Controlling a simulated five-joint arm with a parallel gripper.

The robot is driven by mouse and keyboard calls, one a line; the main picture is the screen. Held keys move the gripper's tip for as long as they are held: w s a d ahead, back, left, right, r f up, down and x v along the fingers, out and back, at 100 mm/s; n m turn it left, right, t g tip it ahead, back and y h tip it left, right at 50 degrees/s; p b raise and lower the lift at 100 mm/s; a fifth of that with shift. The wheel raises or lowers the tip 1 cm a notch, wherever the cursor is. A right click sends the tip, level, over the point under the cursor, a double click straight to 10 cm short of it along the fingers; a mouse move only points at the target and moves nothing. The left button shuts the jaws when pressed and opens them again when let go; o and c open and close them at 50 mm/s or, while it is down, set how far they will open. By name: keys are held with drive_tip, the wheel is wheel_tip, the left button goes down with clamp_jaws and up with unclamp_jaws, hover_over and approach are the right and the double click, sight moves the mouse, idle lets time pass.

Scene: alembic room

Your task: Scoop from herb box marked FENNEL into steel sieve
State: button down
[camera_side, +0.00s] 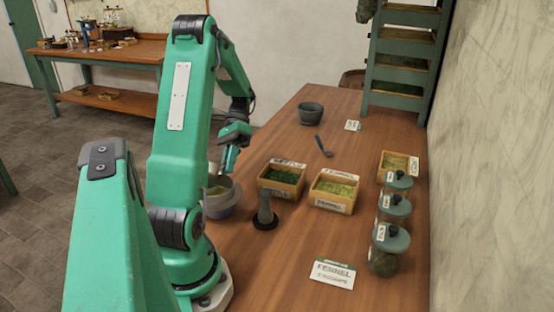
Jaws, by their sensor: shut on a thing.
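The herb box marked FENNEL (327,204) stands mid-table, an open wooden box full of pale green herb. The steel sieve (228,200) appears to be the grey round vessel at the table's left, beside my arm, with some yellow-green matter inside. My gripper (230,155) is above the sieve, partly hidden by my arm. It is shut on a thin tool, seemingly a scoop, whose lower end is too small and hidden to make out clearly.
A box of dark green herb (281,191) stands left of the fennel. A dark upright pestle-like thing (265,210) is near the sieve. Lidded jars (391,240) line the right edge. A FENNEL card (333,273) lies in front; a blue-handled spoon (322,147) and grey mortar (310,113) are behind.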

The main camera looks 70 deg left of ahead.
drive_tip(key=shift+r, duration=0.2)
drive_tip(key=shift+r, duration=0.4)
drive_tip(key=shift+r+y, duration=0.1)
drive_tip(key=shift+y, duration=0.2)
drive_tip(key=t+y, duration=0.2)
drive_tip(key=r+t+y, duration=0.1)
drive_tip(key=t+y, duration=0.1)
drive_tip(key=y, duration=0.1)
drive_tip(key=shift+r+t+y, duration=0.2)
drive_tip(key=shift+t+y, duration=0.55)
drive_tip(key=shift+y, duration=0.4)
drive_tip(key=shift+r+t+y, duration=0.2)
drive_tip(key=shift+t+y, duration=0.55)
drive_tip(key=shift+y, duration=0.4)
